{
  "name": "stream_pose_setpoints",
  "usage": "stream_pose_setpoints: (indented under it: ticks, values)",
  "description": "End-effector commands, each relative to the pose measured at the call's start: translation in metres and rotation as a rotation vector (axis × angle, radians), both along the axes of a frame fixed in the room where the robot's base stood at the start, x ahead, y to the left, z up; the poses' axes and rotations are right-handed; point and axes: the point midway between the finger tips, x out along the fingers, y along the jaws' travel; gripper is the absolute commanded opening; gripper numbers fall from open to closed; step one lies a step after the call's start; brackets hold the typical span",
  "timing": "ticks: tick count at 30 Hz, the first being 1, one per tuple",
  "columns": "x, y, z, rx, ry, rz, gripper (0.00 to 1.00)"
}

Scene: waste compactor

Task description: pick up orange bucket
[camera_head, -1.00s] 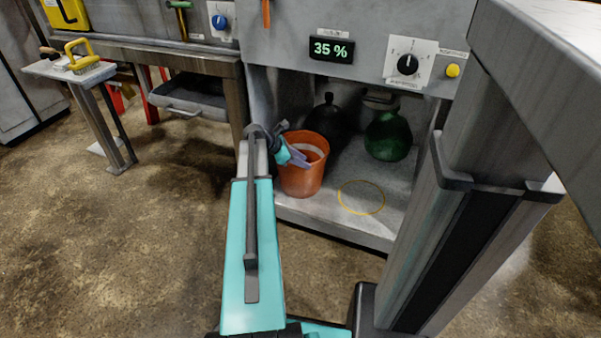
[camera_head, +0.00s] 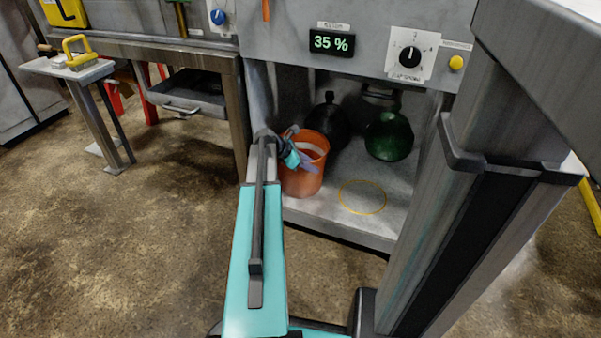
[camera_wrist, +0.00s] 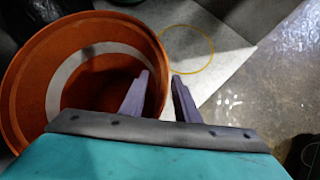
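The orange bucket (camera_head: 312,182) stands upright on the floor of the compactor's open compartment, at its left front. It has a pale band inside, and its open mouth fills the left of the wrist view (camera_wrist: 20,95). My gripper (camera_head: 311,166) is at the bucket's rim, and my arm hides part of its left side. In the wrist view, the two purple fingers (camera_wrist: 160,88) are apart, one over the bucket's mouth and the other just beyond the rim's right side. I cannot tell whether they touch the rim.
A dark bottle-like object (camera_head: 328,118) and a green round one (camera_head: 389,137) stand behind the bucket. A yellow ring (camera_head: 362,197) marks bare compartment floor to the right. The panel with the 35 % display (camera_head: 332,42) overhangs the opening. A grey post stands at right.

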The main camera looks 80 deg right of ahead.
Motion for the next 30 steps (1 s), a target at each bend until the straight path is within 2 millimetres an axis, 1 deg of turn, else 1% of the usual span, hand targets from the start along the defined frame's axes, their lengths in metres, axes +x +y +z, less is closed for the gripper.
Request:
stream_pose_setpoints:
  ticks: [13,14,18,19,30]
  values:
    - [0.0005,0.0002,0.0004,0.000,0.000,0.000,0.29]
    - [0.0006,0.0003,0.0004,0.000,0.000,0.000,0.27]
    - [0.0006,0.0003,0.0004,0.000,0.000,0.000,0.03]
    - [0.0006,0.0003,0.0003,0.000,0.000,0.000,0.00]
    - [0.0008,0.0005,0.0002,0.001,0.000,0.001,0.00]
